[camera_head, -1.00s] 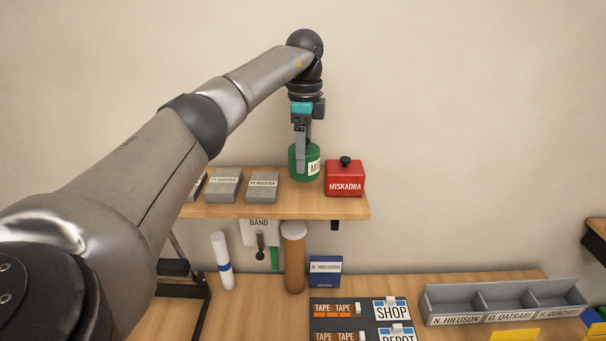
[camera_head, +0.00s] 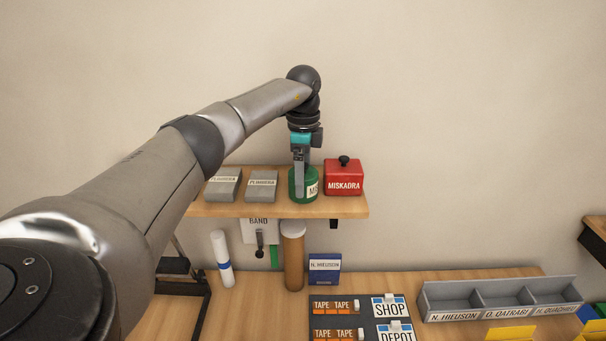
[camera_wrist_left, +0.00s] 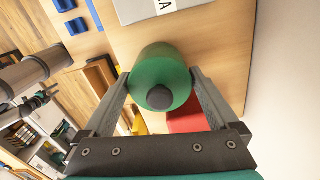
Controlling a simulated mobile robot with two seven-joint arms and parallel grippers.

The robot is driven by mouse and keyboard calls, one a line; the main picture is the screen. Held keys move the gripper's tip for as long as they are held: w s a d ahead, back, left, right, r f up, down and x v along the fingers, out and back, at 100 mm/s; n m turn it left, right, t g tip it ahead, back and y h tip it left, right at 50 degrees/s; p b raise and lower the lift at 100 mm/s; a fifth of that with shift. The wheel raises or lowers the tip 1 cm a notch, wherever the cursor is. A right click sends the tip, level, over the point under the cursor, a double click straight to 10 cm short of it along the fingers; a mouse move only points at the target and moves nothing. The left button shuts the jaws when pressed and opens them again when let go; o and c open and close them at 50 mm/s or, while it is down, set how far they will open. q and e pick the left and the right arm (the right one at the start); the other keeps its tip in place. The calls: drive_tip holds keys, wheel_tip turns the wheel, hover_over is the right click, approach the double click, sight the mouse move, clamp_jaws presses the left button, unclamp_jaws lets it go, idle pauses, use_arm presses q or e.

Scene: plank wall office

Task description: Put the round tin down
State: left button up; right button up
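The tin's base appears to be on the wooden shelf (camera_head: 275,209).
The red tin (camera_head: 343,178) labelled MISKADRA stands close on the right. Grey boxes (camera_head: 262,185) (camera_head: 223,184) stand on the left. Below are a brown tube (camera_head: 293,262), a blue box (camera_head: 324,269) and a grey divided tray (camera_head: 500,298) on the desk.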

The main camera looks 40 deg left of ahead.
use_arm(q)
drive_tip(key=shift+o, duration=0.2)
wheel_tip(320, 180, up, 12)
drive_tip(key=shift+r+b, duration=0.15)
drive_tip(key=shift+b, duration=0.7)
